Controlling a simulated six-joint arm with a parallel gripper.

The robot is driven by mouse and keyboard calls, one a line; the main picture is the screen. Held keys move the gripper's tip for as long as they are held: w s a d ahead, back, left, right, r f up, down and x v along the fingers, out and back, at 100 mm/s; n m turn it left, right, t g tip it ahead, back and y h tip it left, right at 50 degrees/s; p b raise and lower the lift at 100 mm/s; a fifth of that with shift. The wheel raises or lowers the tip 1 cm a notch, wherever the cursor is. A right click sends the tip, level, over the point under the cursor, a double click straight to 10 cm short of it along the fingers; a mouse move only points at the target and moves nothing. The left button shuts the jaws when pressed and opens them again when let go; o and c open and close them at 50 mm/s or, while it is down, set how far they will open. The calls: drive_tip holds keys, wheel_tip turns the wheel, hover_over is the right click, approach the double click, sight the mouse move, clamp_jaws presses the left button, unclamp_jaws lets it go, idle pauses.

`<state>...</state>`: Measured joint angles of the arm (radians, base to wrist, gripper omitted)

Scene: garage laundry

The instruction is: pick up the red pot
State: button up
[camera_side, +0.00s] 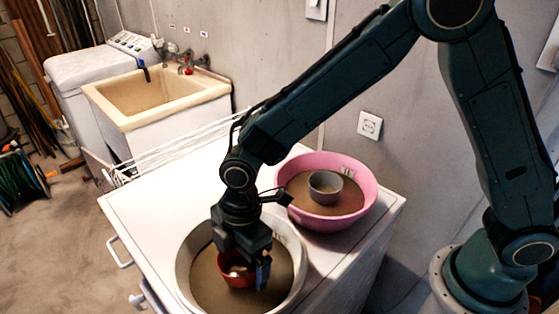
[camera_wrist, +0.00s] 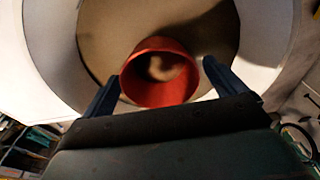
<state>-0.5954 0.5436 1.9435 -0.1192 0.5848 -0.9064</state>
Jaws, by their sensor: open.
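The red pot (camera_side: 236,276) stands in the white basin (camera_side: 184,262) on the white cabinet top. In the wrist view the red pot (camera_wrist: 160,90) lies between the two dark blue fingers of my gripper (camera_wrist: 160,82), and its round opening shows. My gripper (camera_side: 247,274) reaches down into the basin and is open. In the side view it covers part of the pot. I cannot tell whether either finger touches the pot. The white basin (camera_wrist: 55,45) also shows around the pot in the wrist view, with a brown floor.
A pink basin (camera_side: 330,217) holding a small grey pot (camera_side: 325,187) stands behind and to the right on the cabinet top (camera_side: 150,200). A beige sink (camera_side: 155,95) and a washing machine stand at the back left. A wall socket (camera_side: 369,126) is behind the cabinet.

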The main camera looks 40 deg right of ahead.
idle(0.5)
drive_tip(key=c, duration=1)
drive_tip(key=shift+c, duration=0.2)
wheel_tip(320, 180, up, 20)
drive_tip(key=shift+w+f, duration=0.1)
idle(0.6)
drive_tip(key=w+d+f+m, duration=0.3)
drive_tip(key=w+d+m, duration=0.1)
drive_tip(key=d+m, duration=0.3)
drive_tip(key=w+d+f+m+t+h, duration=0.1)
drive_tip(key=w+d+f+m, duration=0.2)
drive_tip(key=d+m, duration=0.4)
drive_tip(key=w+d+f+m, duration=0.3)
drive_tip(key=d+m, duration=0.4)
drive_tip(key=d, duration=0.6)
drive_tip(key=shift+w+h, duration=0.4)
drive_tip(key=shift+w, duration=0.4)
